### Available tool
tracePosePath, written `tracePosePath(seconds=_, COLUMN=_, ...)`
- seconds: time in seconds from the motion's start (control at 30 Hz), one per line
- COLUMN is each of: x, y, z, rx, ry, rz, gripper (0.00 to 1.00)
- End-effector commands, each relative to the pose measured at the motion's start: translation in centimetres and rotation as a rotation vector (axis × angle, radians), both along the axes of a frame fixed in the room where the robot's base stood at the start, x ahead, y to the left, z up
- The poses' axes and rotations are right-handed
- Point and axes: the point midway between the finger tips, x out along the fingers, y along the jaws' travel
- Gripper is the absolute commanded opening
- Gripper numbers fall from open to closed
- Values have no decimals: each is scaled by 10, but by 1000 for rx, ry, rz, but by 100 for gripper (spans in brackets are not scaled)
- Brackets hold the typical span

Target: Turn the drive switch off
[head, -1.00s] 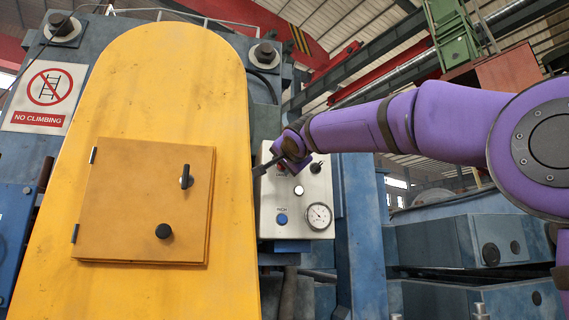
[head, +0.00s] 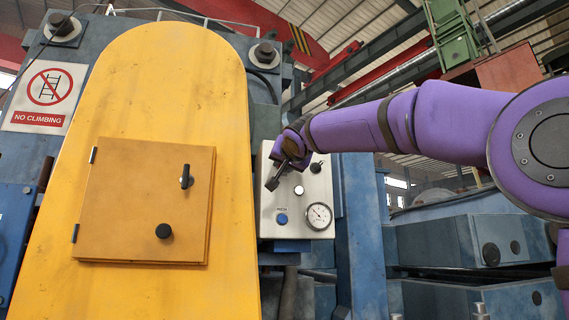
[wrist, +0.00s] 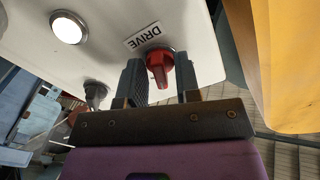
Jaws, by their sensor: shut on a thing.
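The drive switch is a red knob (wrist: 160,68) beside a white DRIVE label (wrist: 143,36) on the pale control panel (wrist: 112,60). My gripper (wrist: 160,84) has one dark finger on each side of the red knob and is shut on it. In the head view my gripper (head: 276,178) is at the upper left of the control panel (head: 325,187) and hides the knob there. The exact finger contact is hard to see in the wrist view.
Near the knob are a black switch (head: 317,167), a white round lamp (head: 299,190), a blue button (head: 282,219) and a gauge (head: 319,216). A large yellow cover (head: 130,290) with a hatch (head: 140,205) stands close on the left.

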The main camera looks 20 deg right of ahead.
Motion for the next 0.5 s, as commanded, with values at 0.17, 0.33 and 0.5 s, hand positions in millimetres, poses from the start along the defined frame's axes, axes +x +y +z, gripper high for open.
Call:
tracePosePath(seconds=0.17, x=0, y=0, z=-1, rx=-166, ry=13, rz=-1, gripper=7)
tracePosePath(seconds=0.33, x=0, y=0, z=-1, rx=-326, ry=24, rz=-1, gripper=7)
tracePosePath(seconds=0.5, x=0, y=-1, z=-1, rx=-488, ry=35, rz=-1, gripper=7)
